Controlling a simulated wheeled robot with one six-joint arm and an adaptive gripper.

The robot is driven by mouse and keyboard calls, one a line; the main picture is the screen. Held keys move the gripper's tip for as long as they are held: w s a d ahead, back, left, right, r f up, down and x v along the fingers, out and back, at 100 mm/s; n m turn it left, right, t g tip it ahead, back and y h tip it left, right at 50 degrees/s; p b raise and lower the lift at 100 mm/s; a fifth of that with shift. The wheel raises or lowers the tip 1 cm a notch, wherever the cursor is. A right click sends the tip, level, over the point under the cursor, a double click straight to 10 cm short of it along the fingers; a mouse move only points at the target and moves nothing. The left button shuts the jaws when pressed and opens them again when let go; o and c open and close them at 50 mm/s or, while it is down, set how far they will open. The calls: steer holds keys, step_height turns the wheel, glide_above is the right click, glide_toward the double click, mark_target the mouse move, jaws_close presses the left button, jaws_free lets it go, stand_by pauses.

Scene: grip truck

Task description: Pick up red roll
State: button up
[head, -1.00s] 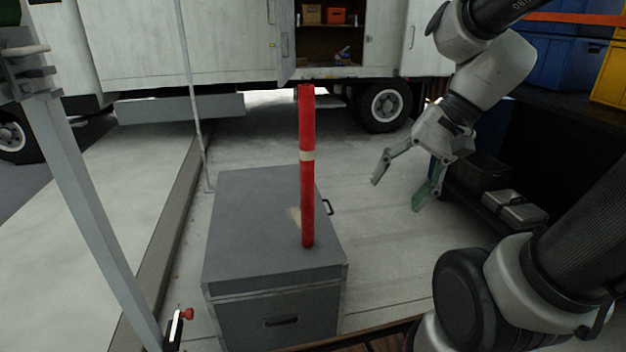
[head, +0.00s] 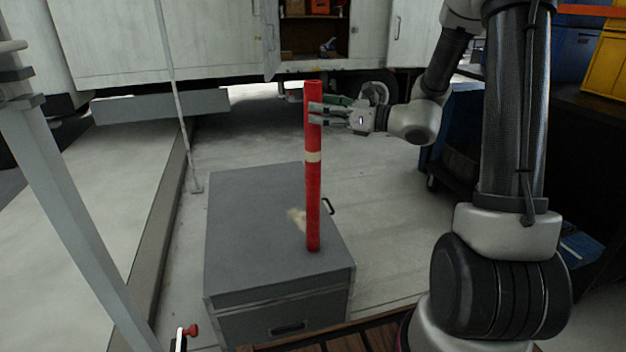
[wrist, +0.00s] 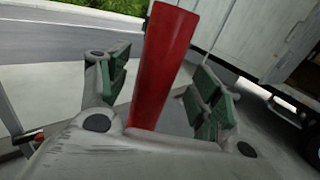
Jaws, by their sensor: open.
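The red roll (head: 313,200) stands upright on the grey box, a tall thin tube with a pale band around its middle. My gripper (head: 318,112) is level with the upper part of the roll, coming from the right. In the wrist view the red roll (wrist: 165,65) rises between the two green-padded fingers of my gripper (wrist: 160,92). The fingers are open, with a gap showing on each side of the roll at pad height. The roll's lower part is hidden by the gripper body in the wrist view.
The grey box (head: 245,235) with a front handle bears the roll. A white truck (head: 170,40) with open doors stands behind. Blue (head: 560,55) and yellow (head: 606,65) bins are at right. A grey post (head: 75,200) is at left. The floor behind the box is clear.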

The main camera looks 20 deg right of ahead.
mark_target(313, 81)
steer(key=shift+x, duration=1.55)
steer(key=shift+s+a+f, duration=0.1)
jaws_close()
step_height(313, 81, up, 10)
steer(key=shift+r, duration=0.1)
